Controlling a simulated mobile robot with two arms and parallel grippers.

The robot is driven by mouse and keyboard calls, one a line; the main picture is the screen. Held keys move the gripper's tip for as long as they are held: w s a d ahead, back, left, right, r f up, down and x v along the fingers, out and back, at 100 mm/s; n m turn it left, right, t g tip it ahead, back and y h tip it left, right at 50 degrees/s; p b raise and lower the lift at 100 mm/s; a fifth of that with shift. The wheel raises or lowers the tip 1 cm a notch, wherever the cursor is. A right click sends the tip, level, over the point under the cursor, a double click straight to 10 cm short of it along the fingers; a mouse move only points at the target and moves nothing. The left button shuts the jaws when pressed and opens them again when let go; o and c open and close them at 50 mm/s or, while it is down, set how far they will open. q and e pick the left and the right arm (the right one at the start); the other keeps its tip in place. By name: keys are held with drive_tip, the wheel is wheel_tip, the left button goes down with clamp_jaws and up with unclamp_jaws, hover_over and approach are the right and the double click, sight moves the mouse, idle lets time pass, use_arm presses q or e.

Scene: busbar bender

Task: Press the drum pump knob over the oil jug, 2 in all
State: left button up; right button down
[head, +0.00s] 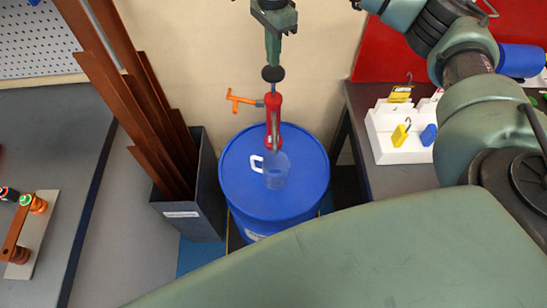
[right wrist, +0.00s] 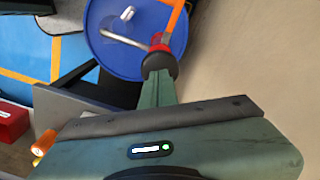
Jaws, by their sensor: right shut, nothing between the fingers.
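The blue drum (head: 233,190) stands on the floor with a red pump (head: 273,110) rising from its lid. The black pump knob (head: 273,73) tops the pump's thin rod. The clear oil jug (head: 276,174), with a white handle, stands on the lid below the spout. My right gripper (head: 272,62) is shut and empty, pointing down right above the knob. In the right wrist view its fingertips (right wrist: 158,76) overlap the knob (right wrist: 160,63); I cannot tell whether they touch. The metal spout (right wrist: 122,40) also shows there. My left gripper is out of view.
An orange handle (head: 240,100) sticks out left of the pump. A dark bin (head: 196,215) of tall copper bars stands close left of the drum. A table (head: 375,172) with a white padlock rack (head: 395,150) is at the right. The wall is close behind.

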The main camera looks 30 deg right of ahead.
sight(273, 70)
drive_tip(key=shift+f, duration=0.2)
idle(0.4)
drive_tip(key=shift+f+b, duration=2.25)
drive_tip(key=shift+f, duration=0.9)
drive_tip(key=shift+s+f, duration=0.1)
drive_tip(key=shift+f, duration=0.2)
drive_tip(key=shift+r, duration=0.1)
drive_tip(key=shift+r+p, duration=2.1)
drive_tip(key=shift+r, duration=1.5)
drive_tip(key=shift+f, duration=0.25)
